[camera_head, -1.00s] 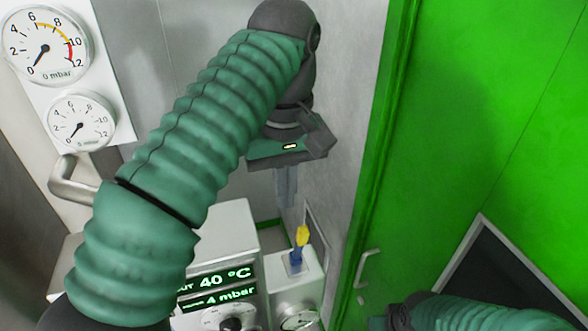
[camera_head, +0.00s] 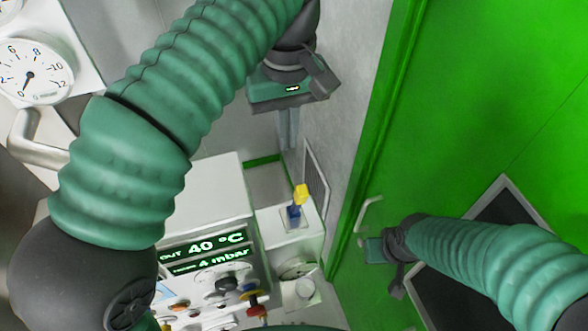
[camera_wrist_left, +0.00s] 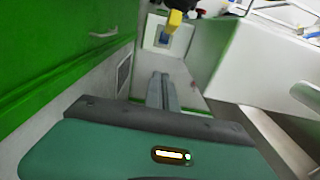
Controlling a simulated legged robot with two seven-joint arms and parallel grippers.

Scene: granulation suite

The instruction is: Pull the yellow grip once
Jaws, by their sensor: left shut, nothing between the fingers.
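The yellow grip (camera_head: 301,192) tops a short blue stem (camera_head: 294,212) on a small white box beside the control panel. In the left wrist view the yellow grip (camera_wrist_left: 174,21) shows at the top, beyond my fingers. My left gripper (camera_head: 288,130) points down, above and behind the grip in the head view, apart from it. Its grey fingers (camera_wrist_left: 161,92) are shut with nothing between them. My right arm comes in from the right, in front of the green door. Its wrist (camera_head: 388,245) shows, but its fingers cannot be made out.
A white control cabinet (camera_head: 215,205) with a lit display reading 40 °C and 4 mbar and several knobs stands left of the grip. A dial gauge (camera_head: 34,72) hangs at the left. The green door (camera_head: 470,110) with a handle (camera_head: 369,208) fills the right.

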